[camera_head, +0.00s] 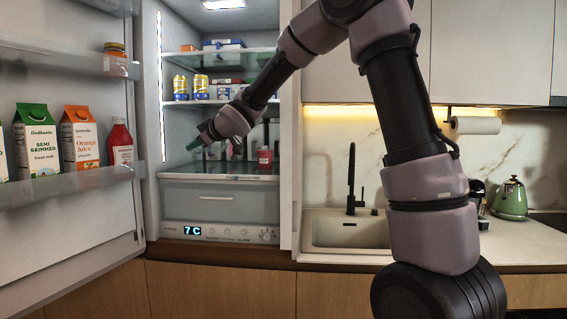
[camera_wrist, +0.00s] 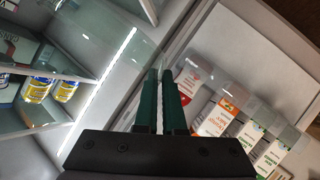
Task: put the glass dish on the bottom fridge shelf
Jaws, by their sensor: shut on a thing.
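My gripper (camera_head: 193,146) is inside the open fridge, at the left of the opening, a little above the bottom shelf (camera_head: 222,176). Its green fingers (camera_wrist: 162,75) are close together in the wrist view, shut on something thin. I take this to be the clear glass dish, but its outline is hard to make out against the fridge. Whether it touches the shelf cannot be told. The bottom shelf holds a red cup (camera_head: 265,157) at the right and cartons behind my gripper.
The open fridge door (camera_head: 90,225) stands at the left with a milk carton (camera_head: 36,140), a juice carton (camera_head: 79,138) and a ketchup bottle (camera_head: 121,143) on its shelf. Yellow cans (camera_head: 201,86) stand on the shelf above. A drawer (camera_head: 222,200) is below. A sink (camera_head: 345,232) is at the right.

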